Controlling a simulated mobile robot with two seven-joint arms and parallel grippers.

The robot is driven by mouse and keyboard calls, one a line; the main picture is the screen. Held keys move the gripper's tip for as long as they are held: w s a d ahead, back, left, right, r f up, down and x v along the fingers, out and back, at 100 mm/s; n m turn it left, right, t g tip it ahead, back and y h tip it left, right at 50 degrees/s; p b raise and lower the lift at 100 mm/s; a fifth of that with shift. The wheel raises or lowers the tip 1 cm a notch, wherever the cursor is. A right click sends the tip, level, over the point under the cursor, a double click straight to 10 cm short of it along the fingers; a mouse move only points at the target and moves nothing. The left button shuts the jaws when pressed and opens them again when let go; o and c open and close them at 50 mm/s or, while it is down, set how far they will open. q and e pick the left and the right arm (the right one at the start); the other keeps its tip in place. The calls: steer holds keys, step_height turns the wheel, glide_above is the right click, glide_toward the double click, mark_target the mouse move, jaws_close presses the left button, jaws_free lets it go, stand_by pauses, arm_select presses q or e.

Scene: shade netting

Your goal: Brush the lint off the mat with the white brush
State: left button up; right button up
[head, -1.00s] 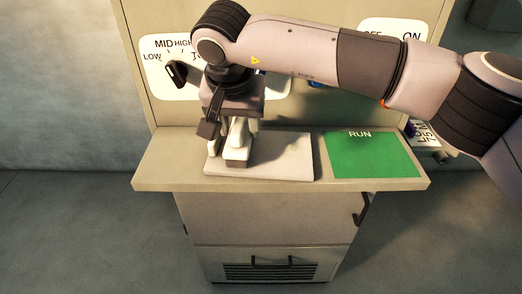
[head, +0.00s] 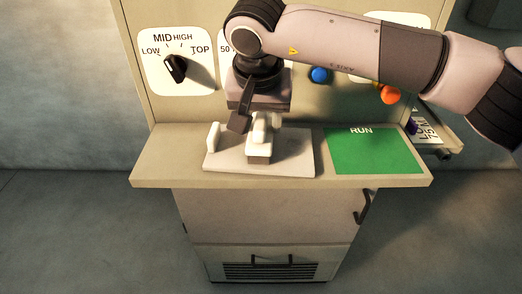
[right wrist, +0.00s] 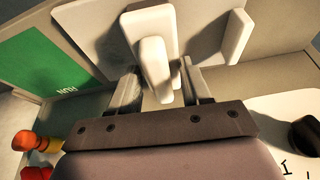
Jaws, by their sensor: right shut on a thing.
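My right gripper (head: 264,124) points down over a pale flat board (head: 293,165) on the ledge. It is shut on a white block-like thing, which I take for the white brush (head: 259,150). The brush also shows between the fingers in the right wrist view (right wrist: 154,62). I cannot tell whether its lower end touches the board. A small white upright piece (head: 213,137) stands at the board's left end. A green mat marked RUN (head: 372,154) lies flat to the right of the board. I can make out no lint. My left gripper is not in view.
Behind the ledge a panel carries a black dial (head: 176,68), a blue button (head: 319,74) and an orange knob (head: 390,95). A side tray (head: 436,135) with a purple thing sits at the right. The ledge's front edge (head: 280,183) is close to the board.

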steer(key=shift+s+d+f+b, duration=0.1)
steer(key=shift+d+b, duration=0.2)
steer(key=shift+d, duration=0.75)
steer(key=shift+s+d+f+b, duration=0.1)
steer(key=shift+d+b, duration=0.2)
steer(key=shift+d, duration=0.75)
steer(key=shift+s+d+r+b, duration=0.1)
steer(key=shift+d+b, duration=0.05)
steer(key=shift+d, duration=0.7)
steer(key=shift+s+d+r+b, duration=0.1)
steer(key=shift+d+b, duration=0.05)
steer(key=shift+d, duration=0.7)
steer(key=shift+a+r, duration=0.1)
step_height(320, 180, up, 5)
steer(key=p, duration=0.3)
